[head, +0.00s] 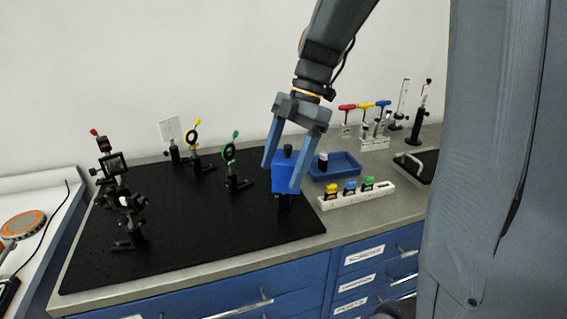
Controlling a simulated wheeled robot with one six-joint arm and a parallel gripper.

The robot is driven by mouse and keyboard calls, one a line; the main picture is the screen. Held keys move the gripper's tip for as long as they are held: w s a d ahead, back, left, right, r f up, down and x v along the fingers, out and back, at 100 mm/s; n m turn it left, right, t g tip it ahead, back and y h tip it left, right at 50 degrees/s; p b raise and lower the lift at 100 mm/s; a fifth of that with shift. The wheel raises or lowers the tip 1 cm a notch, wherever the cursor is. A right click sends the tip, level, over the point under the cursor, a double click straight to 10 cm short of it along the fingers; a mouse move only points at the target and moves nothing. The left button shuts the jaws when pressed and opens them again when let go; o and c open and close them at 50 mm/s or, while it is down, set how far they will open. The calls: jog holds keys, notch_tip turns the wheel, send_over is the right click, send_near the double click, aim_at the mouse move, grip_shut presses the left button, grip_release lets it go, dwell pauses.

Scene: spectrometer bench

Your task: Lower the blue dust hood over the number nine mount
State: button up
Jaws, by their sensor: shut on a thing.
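The blue dust hood (284,170) is a small blue box with a black knob on top, in the head view near the right end of the black breadboard. My gripper (281,177) comes down from above with its two blue-grey fingers on either side of the hood, and it is shut on it. The hood looks upright. A black mount base (284,201) shows directly below the hood. Its upper part is hidden, and I cannot tell whether the hood is around it or in front of it. No number nine can be read.
A blue tray (345,164) and a white rack (355,200) with coloured pieces stand close to the right of the hood.

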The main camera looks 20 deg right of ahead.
aim_at(289, 145)
jog(key=shift+f, duration=0.1)
dwell(0.6)
jog(key=o, duration=1.1)
jog(key=b+v, duration=0.1)
jog(key=v, duration=0.6)
jog(key=shift+d+r+b, duration=0.15)
jog(key=shift+r+b, duration=0.2)
jog(key=shift+r, duration=0.05)
jog(key=shift+r, duration=0.1)
